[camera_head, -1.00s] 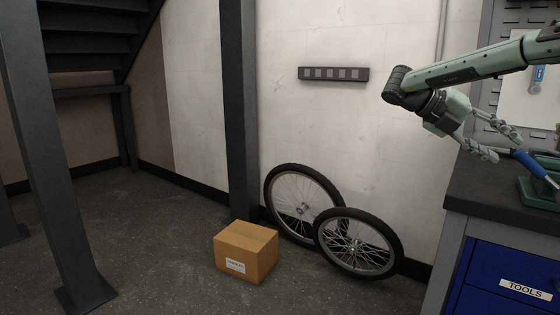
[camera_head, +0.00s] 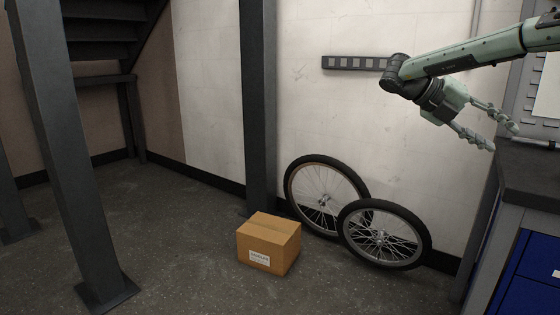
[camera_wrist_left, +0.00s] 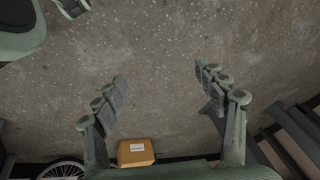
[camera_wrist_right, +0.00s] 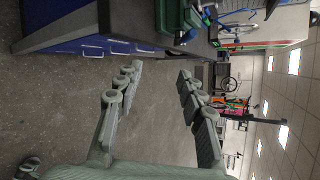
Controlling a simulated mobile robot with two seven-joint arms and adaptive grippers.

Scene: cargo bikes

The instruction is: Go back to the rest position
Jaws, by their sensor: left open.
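My right gripper (camera_head: 502,137) is in the upper right of the head view, on an arm that comes in from the right edge. Its fingers are apart and nothing is between them. The right wrist view also shows its spread fingers (camera_wrist_right: 158,85) with bare floor between them. My left gripper (camera_wrist_left: 160,88) shows only in the left wrist view. Its two fingers are wide apart over empty grey floor.
A cardboard box (camera_head: 268,243) and two wheels (camera_head: 385,234) stand on the floor by the wall. A dark post (camera_head: 257,110) rises behind the box. A workbench (camera_head: 530,180) with blue drawers is at the right.

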